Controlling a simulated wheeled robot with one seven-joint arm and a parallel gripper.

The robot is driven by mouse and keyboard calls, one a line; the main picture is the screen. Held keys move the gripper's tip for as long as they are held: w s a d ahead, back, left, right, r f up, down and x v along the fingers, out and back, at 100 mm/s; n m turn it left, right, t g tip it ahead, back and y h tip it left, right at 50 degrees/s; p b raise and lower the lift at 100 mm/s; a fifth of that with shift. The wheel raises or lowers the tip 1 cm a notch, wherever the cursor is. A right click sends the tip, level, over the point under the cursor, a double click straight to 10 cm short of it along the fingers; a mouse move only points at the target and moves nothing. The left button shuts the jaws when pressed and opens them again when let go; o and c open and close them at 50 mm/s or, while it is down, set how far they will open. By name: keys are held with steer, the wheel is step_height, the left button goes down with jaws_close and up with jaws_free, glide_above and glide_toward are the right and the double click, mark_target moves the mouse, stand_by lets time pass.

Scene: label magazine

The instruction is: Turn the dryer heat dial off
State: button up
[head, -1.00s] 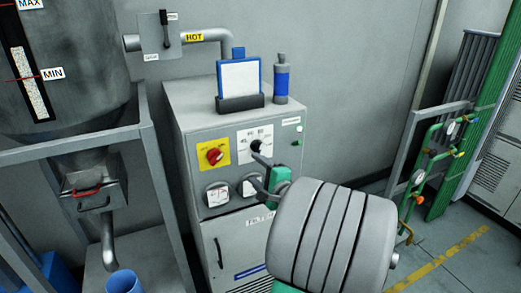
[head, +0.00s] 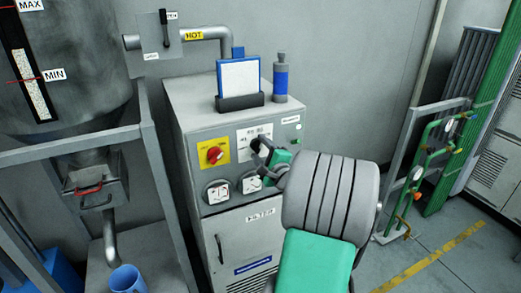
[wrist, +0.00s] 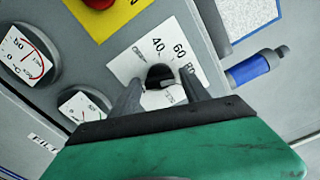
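The heat dial is a small dark round knob (wrist: 159,75) on a white plate (wrist: 126,67) with marks including 40, 60 and 80. In the head view, the plate (head: 247,134) is on the upper front of the grey dryer cabinet (head: 192,109), and my gripper (head: 262,148) largely covers the knob. In the wrist view, my gripper (wrist: 161,90) is open, with one finger on each side of the knob and a visible gap to it. I cannot tell whether the fingertips reach the knob's depth, or clearly which mark it points at.
A red switch on yellow (head: 215,155) is left of the dial, with round gauges (head: 217,192) below. A blue-framed filter (head: 238,78) and blue bottle (head: 281,83) stand on top. The hopper frame (head: 150,150) is left; green pipework (head: 440,150) is right.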

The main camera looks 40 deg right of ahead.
jaws_close()
stand_by(0.3)
